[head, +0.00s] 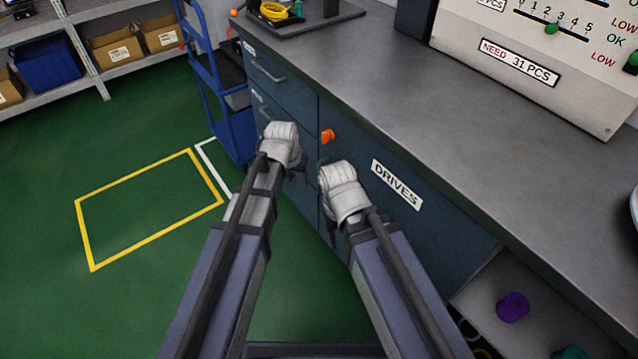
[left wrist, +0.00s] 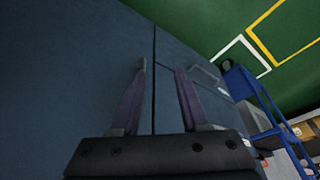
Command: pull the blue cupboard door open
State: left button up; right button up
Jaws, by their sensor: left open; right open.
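The blue cupboard door (head: 400,228), labelled DRIVES, sits flush in the dark blue bench front. An orange latch or knob (head: 327,136) is at its upper left corner. No door handle shows; my right wrist covers part of the door. My left gripper (head: 300,168) is in front of the bench front, left of the door. In the left wrist view its two fingers (left wrist: 161,75) are apart and empty, facing the blue front, with a vertical seam (left wrist: 154,85) between them. My right gripper (head: 323,192) is in front of the door's left part; its fingers are mostly hidden by the wrist.
Drawers (head: 268,72) with a bar handle are left of the door. A blue cart (head: 222,100) stands beyond them. The grey worktop (head: 430,100) overhangs the door. An open shelf (head: 500,290) with a purple object is at right. Green floor is clear at left.

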pick_arm(q)
jog(key=w+d+r+m+t, duration=0.1)
jog(key=w+d, duration=0.3)
jog(key=d, duration=0.2)
jog(key=shift+h, duration=0.4)
jog(key=b+x, duration=0.4)
jog(key=x, duration=0.1)
jog(key=b+x, duration=0.3)
jog(key=shift+a, duration=0.35)
jog(key=shift+w, duration=0.1)
jog(key=shift+r, duration=0.1)
grip_shut()
dwell(0.4)
